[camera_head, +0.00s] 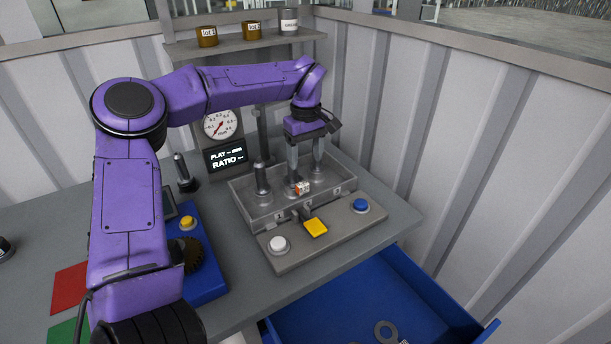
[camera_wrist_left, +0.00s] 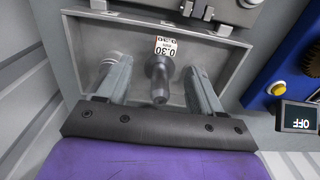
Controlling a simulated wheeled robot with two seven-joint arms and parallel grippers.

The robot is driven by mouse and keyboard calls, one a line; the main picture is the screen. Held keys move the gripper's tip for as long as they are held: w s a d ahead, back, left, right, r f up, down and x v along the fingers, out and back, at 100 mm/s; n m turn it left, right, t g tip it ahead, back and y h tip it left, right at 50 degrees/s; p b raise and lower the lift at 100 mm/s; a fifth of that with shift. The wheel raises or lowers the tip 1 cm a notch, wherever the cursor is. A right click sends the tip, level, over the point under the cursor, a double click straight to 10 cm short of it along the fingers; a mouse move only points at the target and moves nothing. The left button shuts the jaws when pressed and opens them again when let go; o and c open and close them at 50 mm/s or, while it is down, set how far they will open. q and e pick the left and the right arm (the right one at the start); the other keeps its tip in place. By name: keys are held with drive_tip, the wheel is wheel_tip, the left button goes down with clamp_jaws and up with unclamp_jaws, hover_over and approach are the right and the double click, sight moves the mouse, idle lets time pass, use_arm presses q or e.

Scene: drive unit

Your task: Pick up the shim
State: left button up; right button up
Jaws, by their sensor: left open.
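My left gripper (camera_head: 306,174) is open over the clear-walled tray on the bench, fingers pointing down. In the left wrist view its two fingers (camera_wrist_left: 155,72) stand on either side of a dark post (camera_wrist_left: 158,72), with gaps to it. A white tag reading 0.30 (camera_wrist_left: 166,46) sits beside that post; it shows as a small white and orange tag in the head view (camera_head: 303,188). I cannot make out the shim's ring at the post. A grey flat ring (camera_head: 386,331), which looks like a shim, lies in the open blue drawer. My right gripper is out of view.
The tray (camera_head: 243,205) has low walls and another upright post (camera_head: 262,178). In front is a panel with white (camera_head: 278,244), yellow (camera_head: 315,227) and blue (camera_head: 361,205) buttons. A dial gauge (camera_head: 221,124) stands behind. The blue drawer (camera_head: 345,305) juts out in front.

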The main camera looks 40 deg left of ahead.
sight(302, 183)
use_arm(q)
drive_tip(key=s+f, duration=0.2)
drive_tip(key=f, duration=0.1)
drive_tip(key=shift+a, duration=0.15)
drive_tip(key=f, duration=0.2)
drive_tip(key=w+f+p, duration=0.1)
drive_tip(key=f, duration=0.2)
drive_tip(key=shift+w+a+p, duration=0.2)
drive_tip(key=shift+p, duration=0.1)
drive_tip(key=shift+f, duration=0.2)
drive_tip(key=shift+s, duration=0.2)
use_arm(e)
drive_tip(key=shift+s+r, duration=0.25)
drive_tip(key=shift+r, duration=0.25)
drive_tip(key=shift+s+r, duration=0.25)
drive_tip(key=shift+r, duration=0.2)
use_arm(q)
drive_tip(key=c, duration=1.1)
